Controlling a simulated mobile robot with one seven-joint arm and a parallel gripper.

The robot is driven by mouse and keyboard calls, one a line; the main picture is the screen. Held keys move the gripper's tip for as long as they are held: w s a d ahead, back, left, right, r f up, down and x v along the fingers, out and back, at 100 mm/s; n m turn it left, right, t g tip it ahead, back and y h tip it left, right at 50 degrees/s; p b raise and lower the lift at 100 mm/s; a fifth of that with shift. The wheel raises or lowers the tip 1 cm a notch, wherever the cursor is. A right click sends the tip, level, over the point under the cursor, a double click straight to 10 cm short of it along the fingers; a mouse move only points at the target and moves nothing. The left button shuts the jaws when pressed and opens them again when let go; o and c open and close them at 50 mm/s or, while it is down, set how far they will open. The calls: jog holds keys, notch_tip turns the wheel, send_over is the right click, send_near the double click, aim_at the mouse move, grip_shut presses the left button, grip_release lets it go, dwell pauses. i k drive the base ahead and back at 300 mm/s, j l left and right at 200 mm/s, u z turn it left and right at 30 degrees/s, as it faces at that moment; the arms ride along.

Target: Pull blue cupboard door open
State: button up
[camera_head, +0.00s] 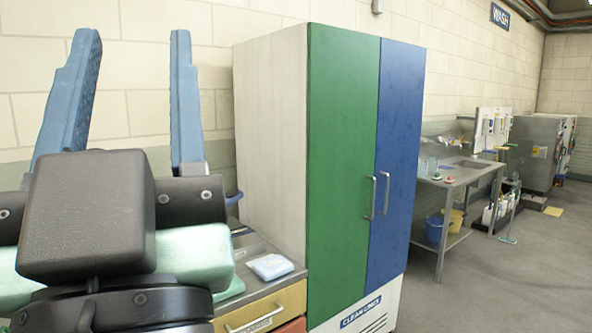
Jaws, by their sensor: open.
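The blue cupboard door (398,150) is the right-hand door of a tall cupboard (270,130) with pale sides. It looks shut, flush beside the green door (342,160). A vertical metal bar handle (384,194) is at the blue door's left edge, close to the green door's handle (368,198). My gripper (130,95) is at the left of the view, with its two blue fingers pointing up and spread wide apart. It is open and empty, well to the left of the cupboard and not touching it.
A low drawer unit (262,306) with a folded pale-blue cloth (270,266) on top stands left of the cupboard. A steel sink bench (462,174) with a blue bucket (436,229) below stands to the right. The grey floor (500,290) at front right is clear.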

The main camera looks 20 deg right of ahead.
aim_at(402, 68)
jog(key=z, duration=1.15)
jog(key=i+l, duration=0.1)
jog(key=i, duration=0.6)
jog(key=i+l, duration=0.15)
jog(key=i, duration=0.55)
jog(key=i+l, duration=0.1)
jog(key=i, duration=0.6)
jog(key=i+l, duration=0.15)
jog(key=i, duration=0.55)
jog(key=i+l, duration=0.1)
jog(key=i, duration=0.6)
